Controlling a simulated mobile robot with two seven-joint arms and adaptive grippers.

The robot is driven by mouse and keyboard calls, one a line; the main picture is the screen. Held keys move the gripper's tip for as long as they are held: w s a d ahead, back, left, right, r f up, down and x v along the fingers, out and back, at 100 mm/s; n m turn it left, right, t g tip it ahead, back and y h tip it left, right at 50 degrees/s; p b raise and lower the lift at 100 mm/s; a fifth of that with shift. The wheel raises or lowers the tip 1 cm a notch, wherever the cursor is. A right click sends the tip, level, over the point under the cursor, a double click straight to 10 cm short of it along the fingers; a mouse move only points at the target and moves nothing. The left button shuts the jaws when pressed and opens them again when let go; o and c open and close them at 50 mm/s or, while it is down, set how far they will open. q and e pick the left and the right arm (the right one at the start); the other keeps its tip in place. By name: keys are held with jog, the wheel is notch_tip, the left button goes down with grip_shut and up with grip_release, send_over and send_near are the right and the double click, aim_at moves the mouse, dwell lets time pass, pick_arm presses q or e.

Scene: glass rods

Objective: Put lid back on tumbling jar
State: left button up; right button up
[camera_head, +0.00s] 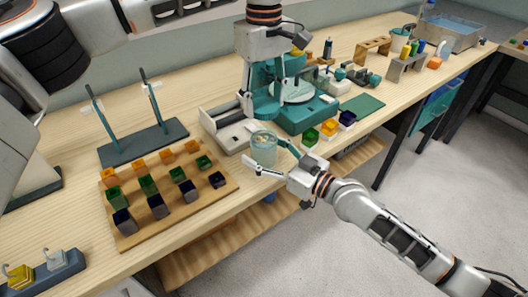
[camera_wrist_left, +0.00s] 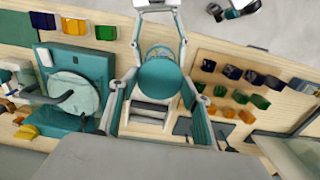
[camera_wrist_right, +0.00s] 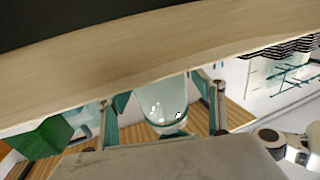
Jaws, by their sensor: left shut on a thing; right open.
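The glass jar (camera_head: 264,150) stands near the front edge of the wooden bench, with small pale and coloured bits inside; it also shows in the right wrist view (camera_wrist_right: 165,105). My right gripper (camera_head: 266,154) is open, its fingers on either side of the jar; I cannot tell whether they touch it. My left gripper (camera_head: 262,108) is above and slightly behind the jar, pointing down. It is shut on the round teal lid (camera_wrist_left: 160,83). In the left wrist view the lid partly covers the jar (camera_wrist_left: 159,53), and it appears apart from the jar.
A wooden board (camera_head: 175,217) with several coloured cubes lies left of the jar. A grey rack (camera_head: 143,143) with upright rods stands behind it. A teal machine (camera_head: 302,112) stands right of my left gripper, with more cubes (camera_head: 329,127) beside it.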

jog(key=c, duration=1.7)
pick_arm(q)
send_over(264, 127)
jog(key=s, duration=0.3)
jog(key=shift+w+f, duration=0.1)
jog(key=shift+f, duration=2.45)
jog(key=shift+f, duration=0.9)
jog(key=shift+f, duration=0.5)
pick_arm(e)
grip_shut()
pick_arm(q)
jog(key=m, duration=1)
